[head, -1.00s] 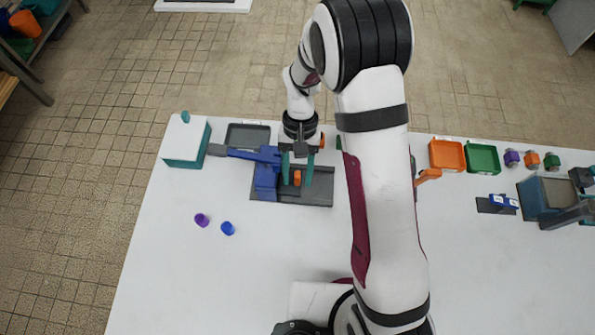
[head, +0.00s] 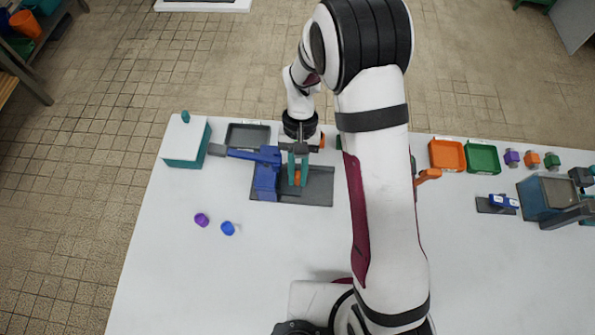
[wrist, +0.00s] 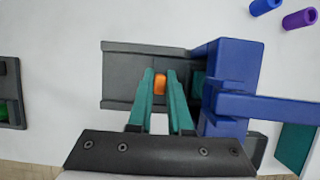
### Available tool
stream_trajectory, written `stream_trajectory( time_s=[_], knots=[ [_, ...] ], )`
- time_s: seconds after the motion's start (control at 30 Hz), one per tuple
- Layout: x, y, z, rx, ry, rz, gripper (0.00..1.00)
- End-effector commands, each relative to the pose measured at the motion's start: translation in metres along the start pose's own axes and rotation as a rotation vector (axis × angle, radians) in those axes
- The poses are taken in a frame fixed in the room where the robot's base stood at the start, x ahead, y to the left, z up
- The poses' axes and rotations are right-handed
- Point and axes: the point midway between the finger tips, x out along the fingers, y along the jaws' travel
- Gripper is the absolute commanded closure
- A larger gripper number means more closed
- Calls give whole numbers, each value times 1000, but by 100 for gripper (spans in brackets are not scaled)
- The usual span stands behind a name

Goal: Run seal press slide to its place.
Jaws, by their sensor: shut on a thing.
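The seal press has a dark grey base (head: 320,188) with a blue frame (head: 265,178) on its left part and a blue arm reaching left. In the wrist view the blue frame (wrist: 231,75) stands on the right, with the grey track (wrist: 125,72) running toward it. The slide's small orange grip (wrist: 160,84) is on the track, beside the frame and apart from it. My gripper (wrist: 160,74) has its teal fingers shut on the orange grip, one on each side. My gripper (head: 298,182) also shows in the head view. The fingers partly hide the slide.
A grey tray (head: 248,135) and a teal-white box (head: 184,142) stand behind and left. Purple (head: 202,220) and blue (head: 228,228) pieces lie at front left. Orange (head: 447,155) and green (head: 483,158) trays are at right.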

Motion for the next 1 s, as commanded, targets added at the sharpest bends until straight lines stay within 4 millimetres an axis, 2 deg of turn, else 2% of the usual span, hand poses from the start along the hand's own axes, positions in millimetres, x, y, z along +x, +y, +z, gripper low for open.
stream_trajectory(
  time_s=[0.77,0.87,1.0],
  knots=[
    [-1,0,0,1,2,-1,100],
    [-1,10,-1,4,2,-2,100],
    [-2,44,-2,5,4,-3,100]
  ],
)
